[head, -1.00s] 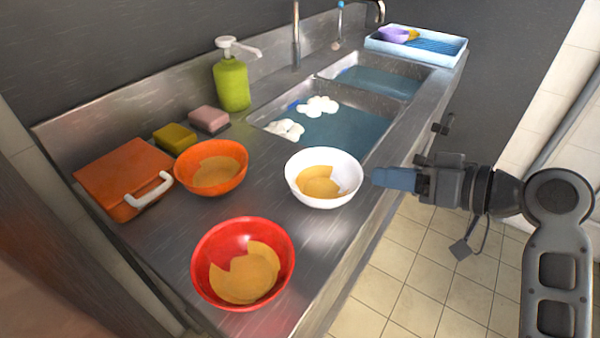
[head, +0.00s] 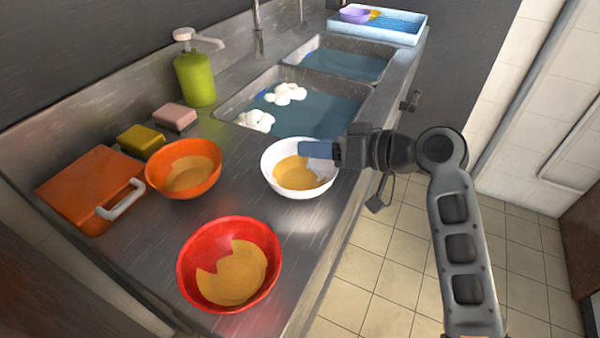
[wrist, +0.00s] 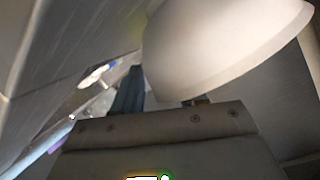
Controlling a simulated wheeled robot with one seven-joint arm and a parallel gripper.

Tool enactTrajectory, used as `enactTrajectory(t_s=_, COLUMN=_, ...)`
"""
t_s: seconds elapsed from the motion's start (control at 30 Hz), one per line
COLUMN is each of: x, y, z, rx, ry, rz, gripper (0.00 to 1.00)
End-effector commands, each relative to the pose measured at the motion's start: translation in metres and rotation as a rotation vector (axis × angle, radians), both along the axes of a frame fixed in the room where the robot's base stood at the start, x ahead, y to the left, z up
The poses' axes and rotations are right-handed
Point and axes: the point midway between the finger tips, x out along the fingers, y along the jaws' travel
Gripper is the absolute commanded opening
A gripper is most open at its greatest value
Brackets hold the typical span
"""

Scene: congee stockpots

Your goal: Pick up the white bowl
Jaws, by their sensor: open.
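The white bowl (head: 284,189) stands upright near the front edge of the steel counter, with a tan patch inside it. My gripper (head: 308,150) is at the bowl's right side, and its blue fingertips overlap the right rim in the head view. In the wrist view the pale outside of the bowl (wrist: 215,45) fills the upper right, very close to the camera, and one dark finger (wrist: 128,92) shows to its left. My gripper is open. I cannot tell whether the fingers touch the rim.
An orange bowl (head: 183,188) and a red bowl (head: 205,292) stand to the left and front. Tiled floor (head: 400,260) is open to the right.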

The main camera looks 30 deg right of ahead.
Motion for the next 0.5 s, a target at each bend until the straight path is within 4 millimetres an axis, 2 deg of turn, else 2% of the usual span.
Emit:
enactTrajectory(t_s=0.2, x=0.0004, y=0.0005, z=-0.0004, rx=-0.001, ry=0.0, rz=0.0, gripper=0.41)
enactTrajectory(t_s=0.5, x=0.0002, y=0.0002, z=-0.0003, rx=-0.001, ry=0.0, rz=0.0, gripper=0.12)
